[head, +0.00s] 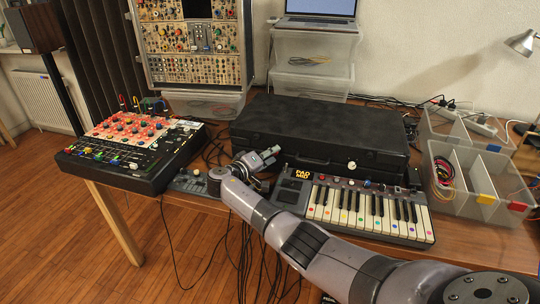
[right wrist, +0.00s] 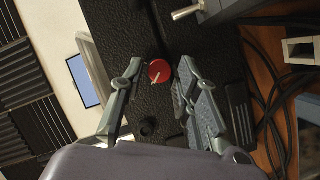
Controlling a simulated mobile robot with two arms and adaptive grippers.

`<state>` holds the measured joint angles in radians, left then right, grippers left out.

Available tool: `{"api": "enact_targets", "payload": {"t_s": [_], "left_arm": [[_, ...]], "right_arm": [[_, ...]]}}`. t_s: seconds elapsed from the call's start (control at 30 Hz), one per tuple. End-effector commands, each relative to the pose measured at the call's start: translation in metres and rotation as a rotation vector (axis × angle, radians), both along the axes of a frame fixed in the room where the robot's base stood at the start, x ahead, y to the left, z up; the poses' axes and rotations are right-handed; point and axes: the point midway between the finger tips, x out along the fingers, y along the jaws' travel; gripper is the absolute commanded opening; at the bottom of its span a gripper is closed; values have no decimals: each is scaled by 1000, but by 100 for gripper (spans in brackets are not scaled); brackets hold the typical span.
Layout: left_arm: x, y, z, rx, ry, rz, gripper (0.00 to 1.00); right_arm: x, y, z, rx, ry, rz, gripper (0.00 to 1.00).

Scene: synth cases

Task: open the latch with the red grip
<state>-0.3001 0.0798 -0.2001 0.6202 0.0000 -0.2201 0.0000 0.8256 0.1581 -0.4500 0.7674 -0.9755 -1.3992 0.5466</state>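The black case (head: 320,128) lies closed on the table behind the keyboard. In the right wrist view, a round red grip (right wrist: 154,78) with a white pointer line sits on the case's dark pebbled face (right wrist: 125,30). My right gripper (head: 270,155) is at the case's front left and hides the red grip in the head view. In the right wrist view, my right gripper (right wrist: 160,67) is open, with one finger on each side of the red grip. A gap shows on both sides. A pale round knob (head: 351,165) shows at the case's front right. My left gripper is out of view.
A keyboard (head: 365,212) with coloured dots stands in front of the case, under my right arm. A mixer (head: 135,145) stands at left, clear bins (head: 452,205) at right. Loose cables hang off the front table edge and lie around the case.

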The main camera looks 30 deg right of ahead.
Motion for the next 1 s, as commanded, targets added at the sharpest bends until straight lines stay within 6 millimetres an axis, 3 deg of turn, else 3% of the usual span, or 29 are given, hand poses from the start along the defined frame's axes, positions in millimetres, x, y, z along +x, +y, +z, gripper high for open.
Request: {"api": "enact_targets", "payload": {"t_s": [0.1,0.47,0.57,1.0], "left_arm": [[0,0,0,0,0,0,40],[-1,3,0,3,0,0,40],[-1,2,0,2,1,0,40],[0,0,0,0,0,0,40]], "right_arm": [[0,0,0,0,-1,0,40],[-1,4,0,1,-2,1,40],[-5,15,1,2,-1,3,40],[-34,95,17,4,0,2,40]]}}
